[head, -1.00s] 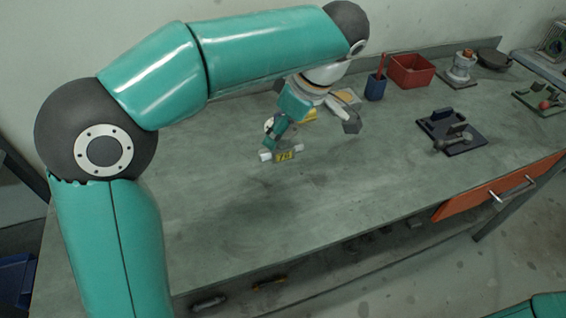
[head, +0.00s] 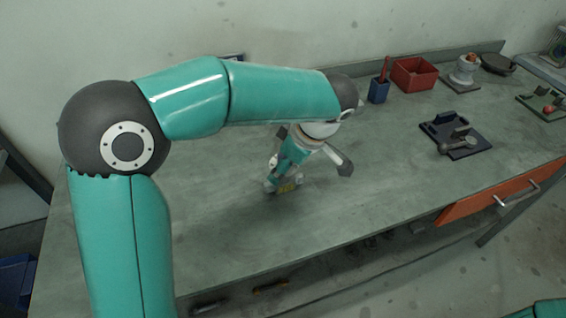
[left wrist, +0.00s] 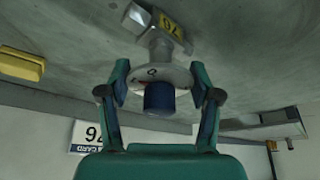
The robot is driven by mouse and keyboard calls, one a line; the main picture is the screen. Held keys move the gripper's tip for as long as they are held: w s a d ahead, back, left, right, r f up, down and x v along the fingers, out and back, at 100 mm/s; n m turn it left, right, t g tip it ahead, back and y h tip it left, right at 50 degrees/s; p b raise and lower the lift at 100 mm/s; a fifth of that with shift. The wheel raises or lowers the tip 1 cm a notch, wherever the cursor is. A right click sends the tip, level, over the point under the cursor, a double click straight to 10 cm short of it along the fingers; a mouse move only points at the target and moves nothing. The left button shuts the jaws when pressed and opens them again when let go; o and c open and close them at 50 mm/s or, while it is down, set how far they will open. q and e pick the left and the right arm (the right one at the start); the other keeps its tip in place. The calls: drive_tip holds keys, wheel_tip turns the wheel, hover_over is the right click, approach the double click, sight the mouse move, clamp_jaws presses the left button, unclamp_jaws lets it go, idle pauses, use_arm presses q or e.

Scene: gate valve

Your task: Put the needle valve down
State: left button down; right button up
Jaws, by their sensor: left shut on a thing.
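The needle valve (left wrist: 158,45) has a grey metal body, a yellow tag marked 76, a pale round disc and a dark blue knob. My left gripper (left wrist: 159,70) is shut on it, with a finger on each side of the disc and knob. In the head view, the left gripper (head: 277,176) points down over the bench, left of the middle. The valve's yellow tag (head: 289,186) shows beside the fingers, low over the bench top; I cannot tell whether it touches. Much of the valve is hidden there by the gripper. My right gripper is not in view.
The bench top (head: 230,225) is clear in front of the gripper. A dark fixture (head: 455,134) stands to the right, with a blue cup (head: 378,91) and red bin (head: 413,73) behind. A yellow block (left wrist: 22,65) lies to one side in the wrist view.

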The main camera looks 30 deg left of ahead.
use_arm(q)
drive_tip(key=shift+c, duration=1.2)
unclamp_jaws()
drive_tip(key=v, duration=1.2)
drive_tip(key=shift+p, duration=0.45)
drive_tip(key=shift+s+d, duration=0.1)
